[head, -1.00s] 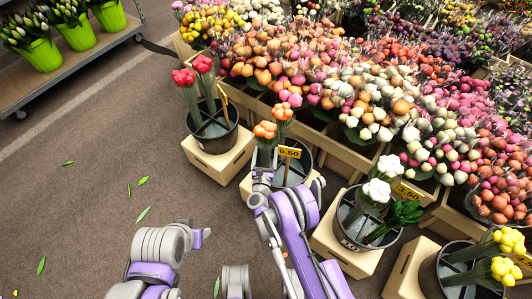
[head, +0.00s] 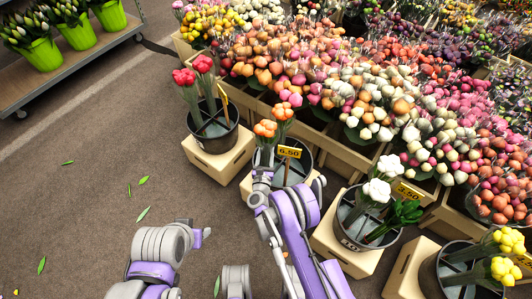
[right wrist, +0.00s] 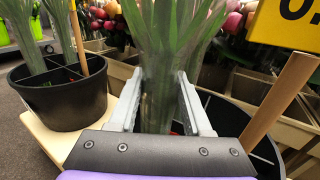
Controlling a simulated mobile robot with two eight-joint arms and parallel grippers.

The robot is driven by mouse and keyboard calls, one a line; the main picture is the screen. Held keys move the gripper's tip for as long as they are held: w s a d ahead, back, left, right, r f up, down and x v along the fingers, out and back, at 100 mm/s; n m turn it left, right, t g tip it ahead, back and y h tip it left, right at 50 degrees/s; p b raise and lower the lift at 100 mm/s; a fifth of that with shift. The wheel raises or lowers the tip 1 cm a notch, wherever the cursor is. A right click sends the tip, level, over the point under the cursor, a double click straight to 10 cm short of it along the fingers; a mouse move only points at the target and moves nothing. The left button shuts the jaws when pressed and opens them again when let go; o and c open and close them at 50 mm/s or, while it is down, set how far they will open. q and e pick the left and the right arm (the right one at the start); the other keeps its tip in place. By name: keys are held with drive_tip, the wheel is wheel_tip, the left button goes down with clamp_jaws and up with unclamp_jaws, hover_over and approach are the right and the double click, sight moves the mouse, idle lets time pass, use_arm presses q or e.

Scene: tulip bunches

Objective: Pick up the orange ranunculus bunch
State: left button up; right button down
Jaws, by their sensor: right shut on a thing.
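Two orange ranunculus heads, a nearer one (head: 265,129) and a farther one (head: 283,111), stand over a dark bucket (head: 306,158) in the head view. My right gripper (head: 263,160) is at the nearer bunch, below its blooms. In the right wrist view its fingers (right wrist: 160,88) are shut on the green wrapped stems (right wrist: 160,60), one finger on each side. The stems stand upright; the blooms are out of that view. My left gripper (head: 204,234) is over bare floor, away from the flowers; its jaws are too unclear to read.
A price sign (head: 289,152) on a wooden stick stands beside the orange bunch. Buckets with red (head: 213,122), white (head: 352,221) and yellow flowers (head: 506,240) stand on crates nearby. Crates of mixed flowers fill the back.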

sight(266, 125)
wheel_tip(266, 125, up, 18)
drive_tip(key=p, duration=0.3)
drive_tip(key=shift+f, duration=0.25)
